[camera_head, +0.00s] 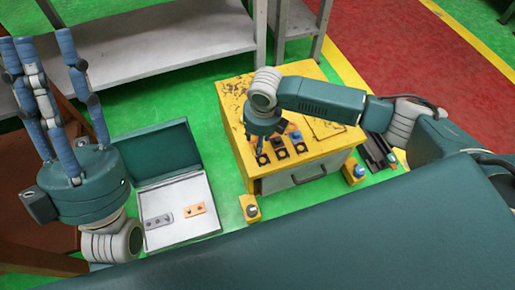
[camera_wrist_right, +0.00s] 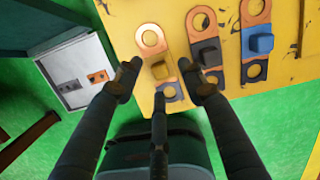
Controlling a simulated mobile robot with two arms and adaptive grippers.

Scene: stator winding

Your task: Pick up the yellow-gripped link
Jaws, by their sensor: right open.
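One finger partly covers the lower ring; I cannot tell whether any finger touches the link. In the head view my right gripper (camera_head: 262,132) is over the cabinet's left part and hides most of this link. My left gripper (camera_head: 40,55) is raised at the left, fingers apart and empty.
A black-gripped link (camera_wrist_right: 207,52) and a blue-gripped link (camera_wrist_right: 258,43) lie close to the right of the yellow one. An open case (camera_head: 181,233) with small plates stands on the green floor to the left. A grey bench (camera_head: 160,40) is behind.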

